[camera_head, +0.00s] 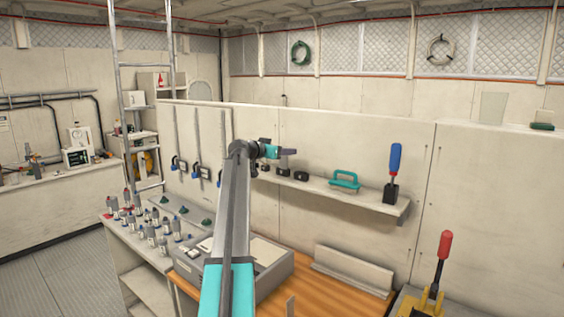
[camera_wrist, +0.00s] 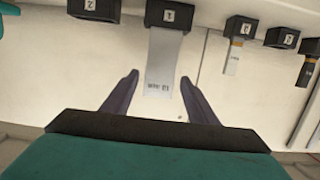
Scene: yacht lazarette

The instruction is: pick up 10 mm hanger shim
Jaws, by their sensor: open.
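The 10 mm hanger shim (camera_wrist: 162,70) is a pale grey flat strip in the wrist view. It extends from a black numbered holder (camera_wrist: 170,15), and its marking appears upside down and reads like 10 MM. My gripper (camera_wrist: 160,76) is open, with one dark finger on each side of the strip's marked end and a visible gap on both sides. From this angle I cannot tell how far the strip is in depth from the fingers. In the head view my gripper (camera_head: 286,152) is near the wall shelf; the shim cannot be made out there.
Other black holders (camera_wrist: 240,27) with narrower strips stand close to the right, and another holder (camera_wrist: 94,9) is at left. The wall shelf (camera_head: 345,193) also carries a teal handled tool (camera_head: 344,180) and a blue-handled tool (camera_head: 394,172). A wooden bench (camera_head: 330,281) lies below.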

